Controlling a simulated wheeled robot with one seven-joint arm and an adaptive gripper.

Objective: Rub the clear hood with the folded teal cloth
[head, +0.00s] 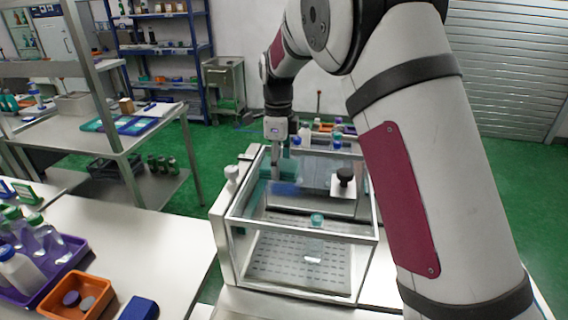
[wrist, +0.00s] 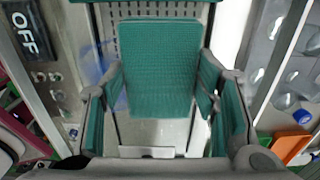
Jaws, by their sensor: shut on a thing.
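The clear hood (head: 300,232) is a metal-framed transparent box on the bench, with a perforated floor showing through it. My gripper (head: 277,175) points down at the hood's rear left top. In the wrist view, my gripper (wrist: 160,108) is shut on the folded teal cloth (wrist: 152,68), which sits between the two fingers. A blue smear (head: 286,188) shows on the hood just below the gripper, and it also shows beside the cloth in the wrist view (wrist: 92,72). I cannot tell whether the cloth touches the panel.
A black knob (head: 345,174) on a white plate stands at the hood's right. A teal-capped bottle (head: 316,221) shows through the hood. Small bottles stand behind it. The left bench holds a purple tray (head: 40,283) with bottles and an orange bin (head: 75,298).

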